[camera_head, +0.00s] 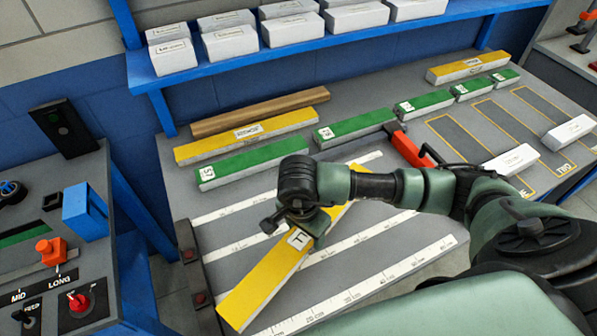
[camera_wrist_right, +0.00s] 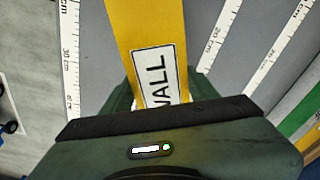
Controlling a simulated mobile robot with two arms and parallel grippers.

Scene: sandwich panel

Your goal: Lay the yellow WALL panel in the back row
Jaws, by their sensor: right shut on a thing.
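The yellow WALL panel (camera_head: 262,280) is a long yellow block with pale sides, held at a slant over the white-ruled part of the bench. One end points to the lower left, the other to the upper right. My right gripper (camera_head: 302,222) is shut on it near the middle, beside its label. In the right wrist view the panel (camera_wrist_right: 148,22) runs up from the jaws with the word WALL readable. The gap below the panel is hard to judge. At the back of the bench (camera_head: 340,97) lie a brown bar (camera_head: 260,110) and another yellow panel (camera_head: 245,136). My left gripper is not in view.
Several green panels (camera_head: 240,164) lie in front of the back yellow panel and to the right. A red tool-like part (camera_head: 408,150) stands near the bench's middle. A blue shelf (camera_head: 300,52) with white boxes overhangs the back. A control console (camera_head: 50,250) stands left.

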